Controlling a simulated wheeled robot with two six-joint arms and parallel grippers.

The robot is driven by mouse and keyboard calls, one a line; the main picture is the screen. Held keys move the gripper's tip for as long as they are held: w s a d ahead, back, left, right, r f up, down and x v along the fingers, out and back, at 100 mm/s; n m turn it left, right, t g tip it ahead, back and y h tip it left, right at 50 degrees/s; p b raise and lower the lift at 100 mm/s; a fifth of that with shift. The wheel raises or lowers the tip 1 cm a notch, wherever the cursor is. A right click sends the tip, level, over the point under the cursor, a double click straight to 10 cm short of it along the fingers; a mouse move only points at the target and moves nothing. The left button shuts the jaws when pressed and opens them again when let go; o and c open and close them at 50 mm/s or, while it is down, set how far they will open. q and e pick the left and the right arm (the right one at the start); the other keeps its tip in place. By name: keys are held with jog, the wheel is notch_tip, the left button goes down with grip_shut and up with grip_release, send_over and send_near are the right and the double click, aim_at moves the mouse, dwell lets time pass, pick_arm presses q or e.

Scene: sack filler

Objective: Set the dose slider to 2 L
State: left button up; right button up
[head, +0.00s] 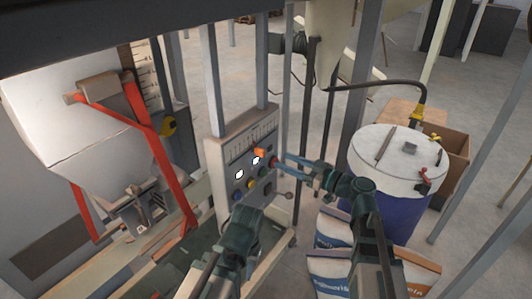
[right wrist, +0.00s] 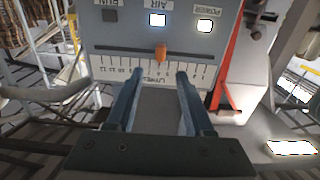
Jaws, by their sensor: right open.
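The dose slider's orange knob (head: 260,152) stands out from the slot in the grey control panel (head: 215,160). In the right wrist view, upside down, the knob (right wrist: 160,53) sits near the middle of the slot, above a numbered scale (right wrist: 150,66); its exact reading is too small to tell. My right gripper (right wrist: 156,77) is open, its two blue fingers pointing at the panel on either side of the knob's line, with the knob just beyond the tips and apparently untouched. My left gripper (head: 242,228) is low in front of the panel; its fingers are not clear.
Lit white indicators (right wrist: 157,20) and several coloured buttons are on the panel. A white hopper (head: 75,125) with red bars stands left. A blue drum with a white lid (head: 400,150) and printed sacks (head: 345,232) stand right. Grey posts (head: 213,80) rise around the panel.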

aim_at(264, 153)
jog(key=x, duration=0.8)
jog(key=shift+w+a, duration=0.1)
jog(key=shift+a, duration=0.05)
grip_shut()
dwell(1.2)
